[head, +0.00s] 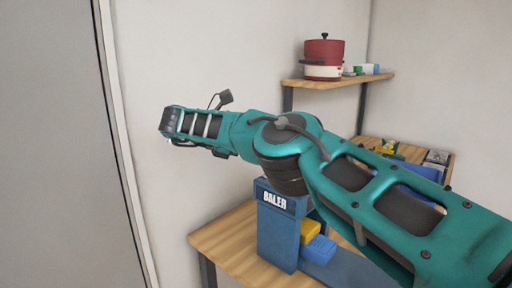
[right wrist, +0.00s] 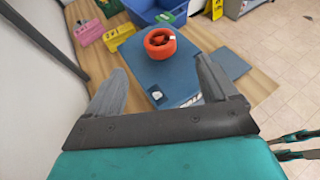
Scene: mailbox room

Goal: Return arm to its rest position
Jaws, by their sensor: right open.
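My right arm comes in from the right in the head view and reaches across to the left, above the wooden table. Its far end is in front of the pale wall, and I cannot make out the fingers there. In the right wrist view my right gripper (right wrist: 160,85) is open, with its two grey fingers spread wide and nothing between them. Beyond the fingertips, an orange-red ring (right wrist: 160,43) rests on a blue surface (right wrist: 182,76), apart from the gripper.
A blue baler (head: 276,235) stands on the wooden table (head: 222,238) beneath my arm. Yellow (head: 311,231) and blue blocks (head: 318,250) are beside it. A red cooker (head: 324,58) sits on a wall shelf (head: 345,79). A blue bin (right wrist: 152,10) is beyond the ring.

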